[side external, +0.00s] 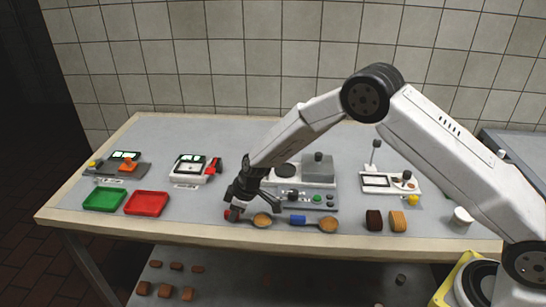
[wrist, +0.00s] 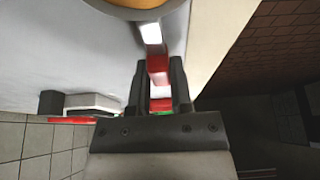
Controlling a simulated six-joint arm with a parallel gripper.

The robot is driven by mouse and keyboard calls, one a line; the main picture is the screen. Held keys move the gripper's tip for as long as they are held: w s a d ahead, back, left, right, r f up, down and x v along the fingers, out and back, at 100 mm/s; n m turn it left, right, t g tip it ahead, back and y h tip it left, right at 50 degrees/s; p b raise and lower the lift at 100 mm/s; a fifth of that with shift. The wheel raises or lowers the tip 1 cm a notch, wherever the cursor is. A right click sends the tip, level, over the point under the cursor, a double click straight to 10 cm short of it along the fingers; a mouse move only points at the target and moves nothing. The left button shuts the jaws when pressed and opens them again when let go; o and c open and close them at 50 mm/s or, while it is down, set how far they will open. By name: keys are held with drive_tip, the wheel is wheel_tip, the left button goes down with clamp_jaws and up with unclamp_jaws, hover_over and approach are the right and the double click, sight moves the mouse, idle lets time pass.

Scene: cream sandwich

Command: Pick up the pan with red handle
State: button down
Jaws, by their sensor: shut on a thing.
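The pan with the red handle lies near the table's front edge in the side view, its round brown bowl (side external: 262,220) to the right of my gripper (side external: 236,209). My gripper is shut on its red handle (wrist: 157,70), which sits between the two fingers in the wrist view (wrist: 160,88). The pan's rim shows at the top of the wrist view. A second pan with a blue handle (side external: 298,219) lies just to the right. I cannot tell whether the held pan is lifted off the table.
A green tray (side external: 104,199) and a red tray (side external: 146,203) lie at the left. A dark block (side external: 374,220) and a tan block (side external: 397,221) stand at the right. A grey appliance (side external: 318,168) stands behind my gripper. The front table edge (side external: 180,231) is close.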

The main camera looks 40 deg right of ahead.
drive_tip(key=shift+r, duration=0.1)
drive_tip(key=shift+r, duration=0.35)
wheel_tip(320, 180, up, 3)
drive_tip(key=shift+s+f, duration=0.1)
drive_tip(key=shift+f, duration=0.1)
drive_tip(key=s+d+r, duration=0.3)
drive_tip(key=s+r, duration=0.6)
drive_tip(key=s, duration=0.4)
drive_tip(key=shift+s+r, duration=0.2)
drive_tip(key=shift+r, duration=0.05)
drive_tip(key=shift+w, duration=0.1)
